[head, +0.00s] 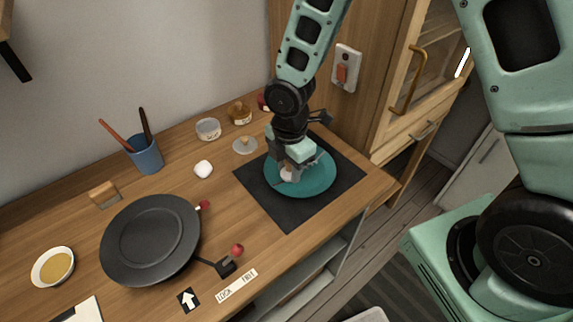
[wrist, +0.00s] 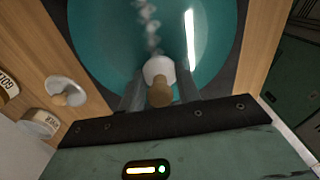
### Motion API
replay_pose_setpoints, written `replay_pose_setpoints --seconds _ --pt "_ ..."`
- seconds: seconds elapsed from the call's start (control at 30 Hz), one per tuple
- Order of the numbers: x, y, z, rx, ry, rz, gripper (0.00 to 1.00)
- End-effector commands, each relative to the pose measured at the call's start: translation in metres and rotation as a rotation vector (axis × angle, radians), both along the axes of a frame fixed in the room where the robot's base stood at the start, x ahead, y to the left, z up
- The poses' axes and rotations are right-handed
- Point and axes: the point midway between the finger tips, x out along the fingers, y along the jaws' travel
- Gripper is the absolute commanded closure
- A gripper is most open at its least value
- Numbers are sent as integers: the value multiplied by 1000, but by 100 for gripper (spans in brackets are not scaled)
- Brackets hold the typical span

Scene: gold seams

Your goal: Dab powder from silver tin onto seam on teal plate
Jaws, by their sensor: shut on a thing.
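The teal plate (head: 318,183) lies on a dark mat; it also fills the upper wrist view (wrist: 105,40). A pale, blotchy seam (wrist: 150,25) runs across it toward my gripper. My gripper (head: 287,168) is low over the plate, shut on a white dabber with a tan knob (wrist: 160,88). The dabber's pale body shows in the head view (head: 287,175). I cannot tell whether it touches the plate. The silver tin (head: 207,130) stands open behind the plate's left side, with pale contents. Its partly readable label shows in the wrist view (wrist: 38,122).
A gold tin (head: 240,117) and a small knobbed disc (head: 244,146) stand near the silver tin. The dark mat's (head: 283,215) front is clear.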

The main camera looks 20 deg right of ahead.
Motion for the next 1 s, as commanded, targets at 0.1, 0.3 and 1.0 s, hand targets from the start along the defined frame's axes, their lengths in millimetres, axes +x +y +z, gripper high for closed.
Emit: replay_pose_setpoints --seconds 0.1,0.3,1.0 --pt "-2 -2 0 0 0 -1 85" --pt "5 0 0 0 -1 -2 85" --pt "-1 -1 -1 -1 4 0 85"
